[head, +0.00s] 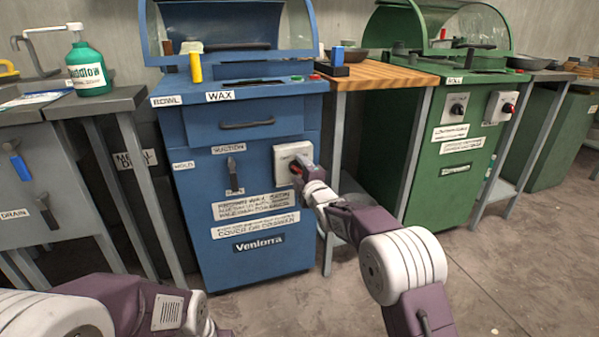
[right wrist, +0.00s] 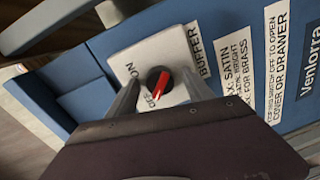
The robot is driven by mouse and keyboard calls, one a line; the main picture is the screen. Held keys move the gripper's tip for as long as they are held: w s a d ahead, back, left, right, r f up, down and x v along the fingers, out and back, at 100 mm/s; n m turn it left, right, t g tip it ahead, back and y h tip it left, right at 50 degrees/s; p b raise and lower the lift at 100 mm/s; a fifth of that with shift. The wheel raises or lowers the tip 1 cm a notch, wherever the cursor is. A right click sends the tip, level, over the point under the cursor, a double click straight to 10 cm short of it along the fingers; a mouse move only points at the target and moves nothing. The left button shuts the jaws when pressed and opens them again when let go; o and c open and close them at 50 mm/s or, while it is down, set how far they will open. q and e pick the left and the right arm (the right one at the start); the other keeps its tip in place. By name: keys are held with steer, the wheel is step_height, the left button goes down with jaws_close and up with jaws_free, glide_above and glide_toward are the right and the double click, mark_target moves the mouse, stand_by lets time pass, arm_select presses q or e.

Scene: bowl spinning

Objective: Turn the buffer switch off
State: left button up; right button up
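The buffer switch is a black round knob with a red pointer bar (right wrist: 159,84) on a white plate (right wrist: 182,50) marked ON, OFF and BUFFER. The bar's lower end lies beside the OFF mark in the right wrist view. In the head view the plate (head: 287,153) is on the front of the blue Venlorra machine (head: 245,268). My right gripper (right wrist: 160,92) is open, with one finger on each side of the knob and gaps showing. In the head view my right gripper (head: 299,170) hides much of the knob. My left gripper is out of view.
The blue machine has a drawer (head: 246,124) and a suction lever (head: 232,172). A wooden-topped table (head: 378,74) and a green machine (head: 447,185) stand to the right. A grey bench with a green bottle (head: 87,68) stands at left. The floor in front is clear.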

steer(key=shift+r, duration=0.1)
steer(key=shift+s+d, duration=0.1)
steer(key=shift+s, duration=0.15)
steer(key=p+v, duration=0.4)
steer(key=v, duration=0.4)
steer(key=shift+s, duration=0.25)
